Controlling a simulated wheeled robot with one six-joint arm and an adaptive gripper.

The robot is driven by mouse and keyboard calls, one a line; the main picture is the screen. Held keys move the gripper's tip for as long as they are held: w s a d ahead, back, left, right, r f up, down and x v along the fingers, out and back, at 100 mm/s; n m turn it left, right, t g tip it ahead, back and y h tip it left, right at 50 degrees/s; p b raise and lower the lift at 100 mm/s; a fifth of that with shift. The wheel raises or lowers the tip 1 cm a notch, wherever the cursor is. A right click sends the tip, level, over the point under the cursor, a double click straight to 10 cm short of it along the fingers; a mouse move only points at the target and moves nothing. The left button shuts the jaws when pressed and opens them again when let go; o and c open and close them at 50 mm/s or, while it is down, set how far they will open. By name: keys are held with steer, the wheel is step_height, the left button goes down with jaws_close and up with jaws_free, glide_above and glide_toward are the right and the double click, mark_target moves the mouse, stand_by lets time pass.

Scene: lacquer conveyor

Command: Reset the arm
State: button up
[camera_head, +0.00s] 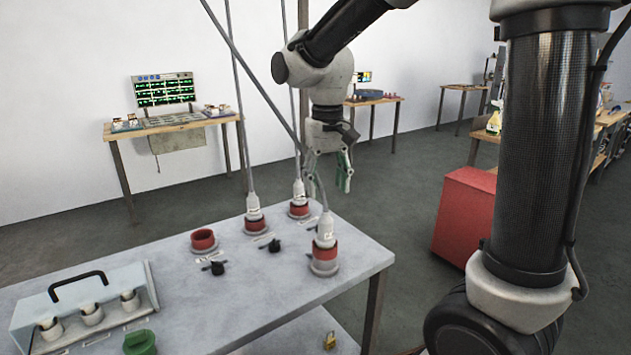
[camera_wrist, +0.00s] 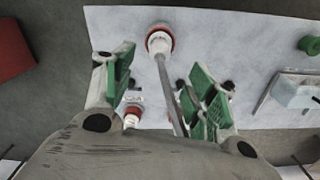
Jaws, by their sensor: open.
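My gripper (camera_head: 328,178) hangs from my arm above the far right end of the grey table (camera_head: 345,258) in the head view. In the wrist view my gripper (camera_wrist: 160,95) is open. A grey cable passes across the gap between the fingers, leading from a white plug in a red socket (camera_wrist: 160,40); I cannot tell whether it touches a finger.
White plugs on cables stand in red sockets at the front (camera_head: 324,250), left (camera_head: 254,218) and back (camera_head: 299,200). An empty red socket (camera_head: 203,240), a grey case (camera_head: 85,300) and a green cap (camera_head: 139,342) are on the table. A red cabinet (camera_head: 465,215) stands right.

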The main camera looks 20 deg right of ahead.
steer(key=s+d+r+t, duration=0.2)
steer(key=s+d, duration=0.5)
steer(key=s, duration=0.2)
steer(key=s+d+r+t, duration=0.1)
steer(key=s+d+t, duration=0.1)
steer(key=s+d, duration=0.5)
steer(key=s, duration=0.3)
steer(key=shift+d+r+m, duration=0.3)
steer(key=shift+d+r, duration=0.05)
steer(key=shift+d, duration=0.1)
steer(key=shift+c, duration=0.5)
